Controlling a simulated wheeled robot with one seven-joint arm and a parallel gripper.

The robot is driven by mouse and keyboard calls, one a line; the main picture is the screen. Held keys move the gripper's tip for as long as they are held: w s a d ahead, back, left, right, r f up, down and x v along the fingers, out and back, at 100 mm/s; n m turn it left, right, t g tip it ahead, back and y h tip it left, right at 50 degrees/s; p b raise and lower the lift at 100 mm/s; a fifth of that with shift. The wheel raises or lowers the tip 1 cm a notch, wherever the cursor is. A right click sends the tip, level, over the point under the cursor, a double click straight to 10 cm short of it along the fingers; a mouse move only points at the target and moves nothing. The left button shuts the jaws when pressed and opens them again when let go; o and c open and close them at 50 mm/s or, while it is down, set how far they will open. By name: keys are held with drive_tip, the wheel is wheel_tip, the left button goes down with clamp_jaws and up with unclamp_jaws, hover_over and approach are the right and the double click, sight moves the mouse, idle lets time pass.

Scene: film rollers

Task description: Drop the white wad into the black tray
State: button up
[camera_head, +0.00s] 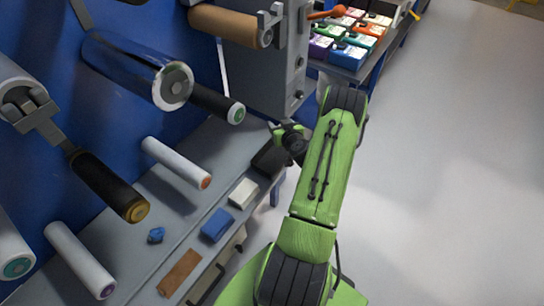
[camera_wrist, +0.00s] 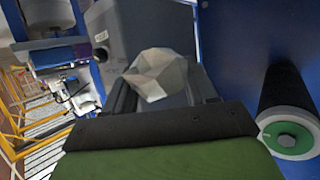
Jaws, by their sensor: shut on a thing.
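The white wad (camera_wrist: 157,74) is a crumpled, faceted pale lump between the dark fingers of my gripper (camera_wrist: 162,88) in the wrist view. My gripper is shut on it. In the head view my gripper (camera_head: 278,133) is at the end of the green arm, above the back of the grey bench; the wad cannot be made out there. The black tray (camera_head: 265,162) looks like a dark shape on the bench just below my gripper, partly hidden by the wrist. The inside of the tray cannot be seen.
Rollers, including a black one with a green end (camera_head: 218,103), jut from the blue wall. Open floor lies right.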

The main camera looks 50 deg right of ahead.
wheel_tip(320, 180, down, 5)
drive_tip(key=shift+r+b, duration=0.1)
drive_tip(key=shift+b, duration=1.05)
drive_tip(key=o, duration=1.1)
drive_tip(key=shift+s, duration=0.15)
drive_tip(key=p+v, duration=0.1)
drive_tip(key=v, duration=1.4)
drive_tip(key=shift+s+a+p, duration=0.2)
drive_tip(key=shift+p, duration=0.1)
